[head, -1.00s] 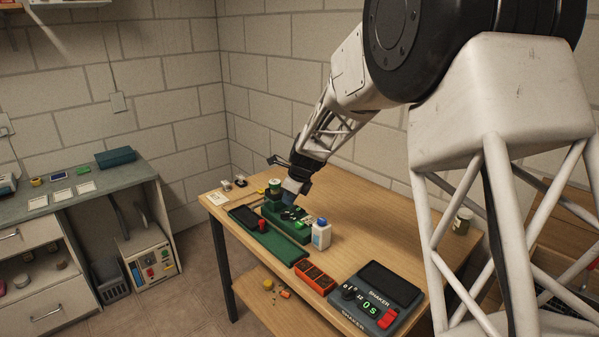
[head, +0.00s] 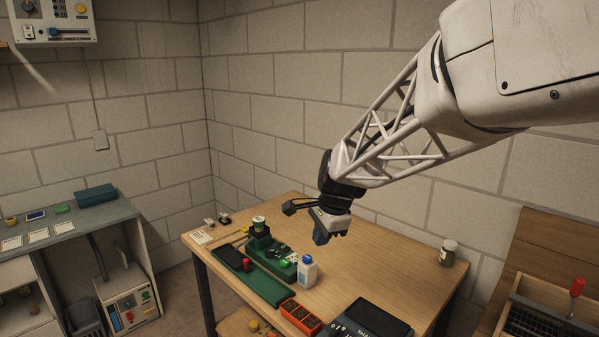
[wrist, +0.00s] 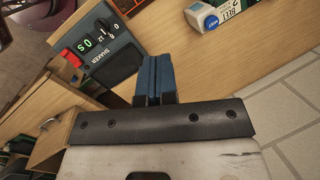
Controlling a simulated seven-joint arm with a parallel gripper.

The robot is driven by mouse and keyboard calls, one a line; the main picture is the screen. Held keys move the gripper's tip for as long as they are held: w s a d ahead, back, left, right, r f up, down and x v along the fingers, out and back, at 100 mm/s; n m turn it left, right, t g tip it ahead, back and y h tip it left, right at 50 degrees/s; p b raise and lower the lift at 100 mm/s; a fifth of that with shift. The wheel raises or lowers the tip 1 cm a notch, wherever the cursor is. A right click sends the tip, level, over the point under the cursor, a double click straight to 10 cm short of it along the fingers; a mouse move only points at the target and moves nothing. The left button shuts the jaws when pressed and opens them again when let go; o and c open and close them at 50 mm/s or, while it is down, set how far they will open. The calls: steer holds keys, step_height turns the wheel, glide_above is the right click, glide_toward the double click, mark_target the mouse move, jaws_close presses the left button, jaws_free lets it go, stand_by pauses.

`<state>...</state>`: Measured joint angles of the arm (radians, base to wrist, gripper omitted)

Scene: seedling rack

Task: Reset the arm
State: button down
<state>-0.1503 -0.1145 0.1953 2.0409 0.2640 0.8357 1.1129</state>
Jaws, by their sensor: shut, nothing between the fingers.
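My gripper (head: 322,236) hangs above the wooden table (head: 385,255), to the right of the green rack station and the white bottle in the head view. Its blue fingers are together with nothing between them. In the wrist view the shut blue fingers of my gripper (wrist: 153,78) point over the tabletop, apart from everything below. My arm reaches in from the upper right.
The green station (head: 265,245), a white bottle with a blue cap (head: 307,272), an orange tray (head: 300,317) and a shaker (head: 365,325) stand along the table's near side. A lidded jar (head: 448,253) stands at the right. The tabletop between is clear.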

steer(key=s+d+n+h, duration=0.1)
steer(key=s+d+n, duration=0.3)
steer(key=s, duration=0.6)
steer(key=s+d+n+h, duration=0.1)
steer(key=s+d+n, duration=0.3)
steer(key=s, duration=0.7)
steer(key=s+d+n, duration=0.4)
steer(key=s+d, duration=0.1)
steer(key=s, duration=0.6)
steer(key=shift+n+t+h, duration=0.3)
steer(key=shift+h, duration=0.1)
steer(key=shift+s+d+r, duration=0.1)
